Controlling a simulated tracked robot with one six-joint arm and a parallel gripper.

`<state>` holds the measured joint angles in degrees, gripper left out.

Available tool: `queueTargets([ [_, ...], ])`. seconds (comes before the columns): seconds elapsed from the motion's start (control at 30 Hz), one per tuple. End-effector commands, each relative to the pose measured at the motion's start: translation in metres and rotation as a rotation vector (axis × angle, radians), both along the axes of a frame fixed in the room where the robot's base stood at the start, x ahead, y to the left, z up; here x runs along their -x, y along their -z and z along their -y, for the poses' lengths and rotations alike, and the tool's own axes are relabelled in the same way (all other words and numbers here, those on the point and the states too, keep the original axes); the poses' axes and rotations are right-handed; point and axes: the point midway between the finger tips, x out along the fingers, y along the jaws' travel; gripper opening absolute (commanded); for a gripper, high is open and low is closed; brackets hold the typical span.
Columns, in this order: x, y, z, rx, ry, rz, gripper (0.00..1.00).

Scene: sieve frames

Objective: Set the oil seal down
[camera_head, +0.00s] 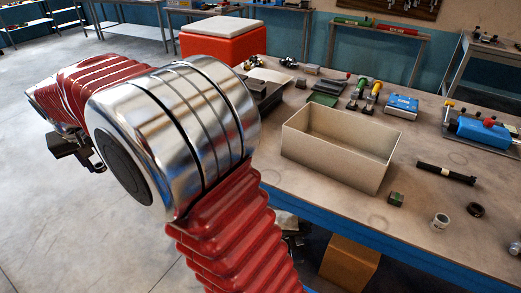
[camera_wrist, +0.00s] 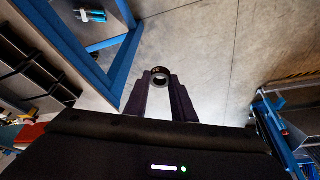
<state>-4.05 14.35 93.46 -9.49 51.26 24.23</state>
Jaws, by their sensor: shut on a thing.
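The oil seal (camera_wrist: 159,77), a small dark ring with a lighter inner edge, sits between the fingertips of my gripper (camera_wrist: 160,80) in the wrist view. The two dark fingers are shut on it, and its open hole faces the camera. The seal is held in the air, with the bare concrete floor behind it. In the head view the seal cannot be made out, and my arm fills the left and middle of the picture.
The workbench (camera_head: 420,218) carries an open cardboard box (camera_head: 335,155), a small green block (camera_head: 396,199), a black cylinder (camera_head: 446,173), a pale cup (camera_head: 440,221) and another dark ring (camera_head: 475,210). Some bare bench top lies right of the box. A red-and-white bin (camera_head: 222,42) stands behind.

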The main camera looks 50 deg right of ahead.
Motion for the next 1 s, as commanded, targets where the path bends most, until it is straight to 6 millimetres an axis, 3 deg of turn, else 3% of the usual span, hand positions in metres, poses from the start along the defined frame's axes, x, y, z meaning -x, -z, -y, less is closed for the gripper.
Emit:
queueTargets([
  [0.43,0.000,0.000,0.014,0.000,0.025,0.000,0.02],
  [0.57,0.000,0.000,0.028,0.000,0.043,0.000,0.02],
  [0.77,0.005,-0.002,0.083,0.001,0.114,0.000,0.02],
  [1.0,0.023,-0.007,0.176,0.000,0.238,0.001,0.02],
])
